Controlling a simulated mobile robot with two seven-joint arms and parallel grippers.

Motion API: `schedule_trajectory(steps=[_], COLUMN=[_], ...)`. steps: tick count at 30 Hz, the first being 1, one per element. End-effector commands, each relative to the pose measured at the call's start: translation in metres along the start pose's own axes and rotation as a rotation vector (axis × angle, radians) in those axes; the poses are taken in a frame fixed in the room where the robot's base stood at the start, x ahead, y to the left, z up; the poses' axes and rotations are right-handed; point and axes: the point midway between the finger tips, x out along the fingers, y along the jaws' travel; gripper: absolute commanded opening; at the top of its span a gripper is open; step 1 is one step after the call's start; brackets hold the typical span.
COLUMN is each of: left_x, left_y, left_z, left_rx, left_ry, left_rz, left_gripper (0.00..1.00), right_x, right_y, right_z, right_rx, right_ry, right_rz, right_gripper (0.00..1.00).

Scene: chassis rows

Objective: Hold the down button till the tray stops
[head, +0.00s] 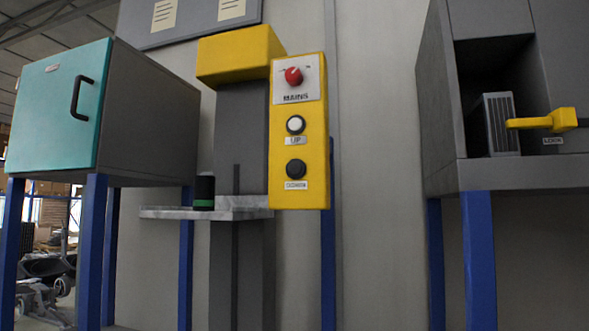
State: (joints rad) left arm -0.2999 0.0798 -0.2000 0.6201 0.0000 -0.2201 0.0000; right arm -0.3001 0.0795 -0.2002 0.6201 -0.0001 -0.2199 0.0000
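The down button (296,169) is a round black button near the bottom of a yellow control box (314,140), with a small label under it. Above it sit a white up button (295,125) and a red mains knob (293,76). The tray (165,213) is a grey, flat shelf on a dark column, left of the box at about the height of its lower end. A black cylinder with a green band (204,191) stands upright on the tray. Neither of my grippers is in view, and nothing touches the button.
A teal-doored cabinet (57,105) on blue legs stands at left. At right, an open grey cabinet (520,175) on blue legs holds a finned grey module (497,122), with a yellow lock lever (540,121) in front. The space before the control box is clear.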

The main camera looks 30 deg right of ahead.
Motion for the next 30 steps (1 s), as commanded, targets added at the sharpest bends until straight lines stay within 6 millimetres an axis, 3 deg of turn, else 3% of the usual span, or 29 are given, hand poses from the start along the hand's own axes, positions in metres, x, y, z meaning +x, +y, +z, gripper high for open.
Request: schedule_trajectory(steps=[1, 6, 30], left_x=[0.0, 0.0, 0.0], left_y=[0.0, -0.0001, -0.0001], left_z=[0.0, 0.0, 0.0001], left_rx=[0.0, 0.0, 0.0], left_ry=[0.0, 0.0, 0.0], left_rz=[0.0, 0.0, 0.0], left_gripper=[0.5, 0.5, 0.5], right_x=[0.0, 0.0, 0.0], right_y=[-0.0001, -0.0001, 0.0], right_z=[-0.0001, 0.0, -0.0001], right_rx=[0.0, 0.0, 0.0], right_ry=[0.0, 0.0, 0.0], right_rz=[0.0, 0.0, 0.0], right_gripper=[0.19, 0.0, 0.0])
